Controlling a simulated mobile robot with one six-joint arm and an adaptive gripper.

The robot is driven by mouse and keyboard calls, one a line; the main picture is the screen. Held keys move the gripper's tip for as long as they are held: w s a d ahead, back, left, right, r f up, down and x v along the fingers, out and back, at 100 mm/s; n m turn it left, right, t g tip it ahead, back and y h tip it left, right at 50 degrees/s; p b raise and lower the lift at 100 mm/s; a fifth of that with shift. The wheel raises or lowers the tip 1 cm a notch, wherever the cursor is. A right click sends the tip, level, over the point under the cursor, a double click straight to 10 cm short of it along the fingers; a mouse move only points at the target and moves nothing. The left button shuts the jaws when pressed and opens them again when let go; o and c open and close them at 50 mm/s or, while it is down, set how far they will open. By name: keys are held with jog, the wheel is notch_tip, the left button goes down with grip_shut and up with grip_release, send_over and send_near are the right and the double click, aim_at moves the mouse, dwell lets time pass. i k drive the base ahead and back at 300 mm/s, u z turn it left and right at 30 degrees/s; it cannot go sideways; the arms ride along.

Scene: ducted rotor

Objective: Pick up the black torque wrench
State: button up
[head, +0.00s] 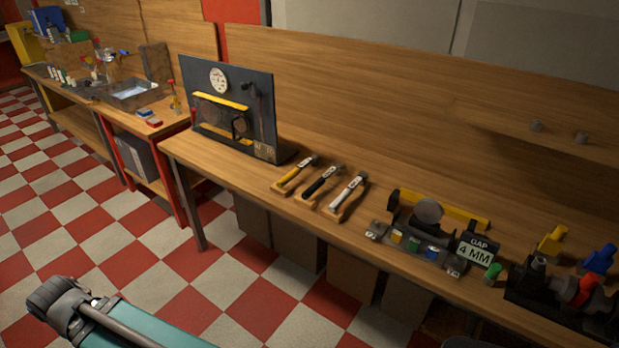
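The black torque wrench (321,183) lies on a small wooden rest on the workbench, in the middle of a row of three. Its dark handle points toward the front edge and its light-coloured head end points to the back right. A yellow wrench (294,177) lies to its left and a white wrench (347,192) to its right, each on its own rest and apart from it. Part of my arm shows at the bottom left, over the floor and well away from the bench. No gripper fingers show.
A dark upright panel (262,95) with a gauge stands on the workbench (222,155) left of the wrenches. A fixture with a "GAP 4 MM" sign (479,250) stands to the right. Boxes (297,245) sit under the bench. The checkered floor (130,240) in front is open.

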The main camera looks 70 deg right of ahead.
aim_at(338, 168)
jog(key=i, duration=1.7)
jog(key=z, duration=3.4)
